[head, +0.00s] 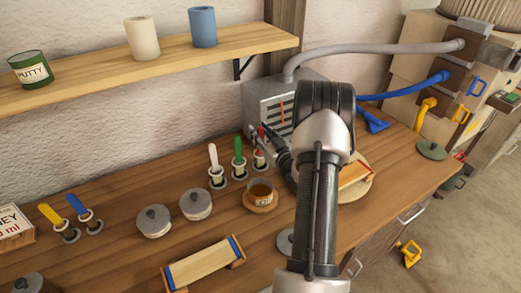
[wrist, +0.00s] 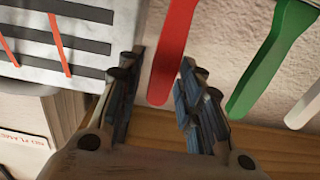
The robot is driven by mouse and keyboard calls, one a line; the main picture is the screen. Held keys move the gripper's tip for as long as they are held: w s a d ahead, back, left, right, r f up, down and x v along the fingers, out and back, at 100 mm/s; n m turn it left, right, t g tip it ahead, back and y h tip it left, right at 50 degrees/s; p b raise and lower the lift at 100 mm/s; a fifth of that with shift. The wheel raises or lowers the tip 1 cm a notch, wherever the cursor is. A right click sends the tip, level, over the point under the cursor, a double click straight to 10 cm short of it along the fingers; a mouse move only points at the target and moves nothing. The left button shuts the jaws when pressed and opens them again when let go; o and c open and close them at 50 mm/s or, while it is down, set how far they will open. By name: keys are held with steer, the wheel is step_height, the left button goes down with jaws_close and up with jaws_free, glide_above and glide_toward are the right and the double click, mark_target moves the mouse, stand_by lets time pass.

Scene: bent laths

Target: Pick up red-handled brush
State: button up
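The red-handled brush (head: 261,134) stands upright in a holder on the wooden bench, last on the right in a row with a green-handled brush (head: 238,150) and a white-handled brush (head: 213,158). My gripper (head: 268,138) is right beside the red handle in the head view and partly covers it. In the wrist view my gripper (wrist: 162,62) is open, and the red handle (wrist: 173,45) reaches in between the fingers with gaps on both sides. The green handle (wrist: 270,58) and white handle (wrist: 305,105) are right of the fingers. The red brush's lower end is hidden in its holder.
A grey vented box (head: 265,98) stands close behind my gripper. A cup on a saucer (head: 260,200) and lidded pots (head: 196,203) are in front. Yellow and blue brushes (head: 76,205) stand at left.

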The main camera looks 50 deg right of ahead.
jaws_close()
stand_by(0.3)
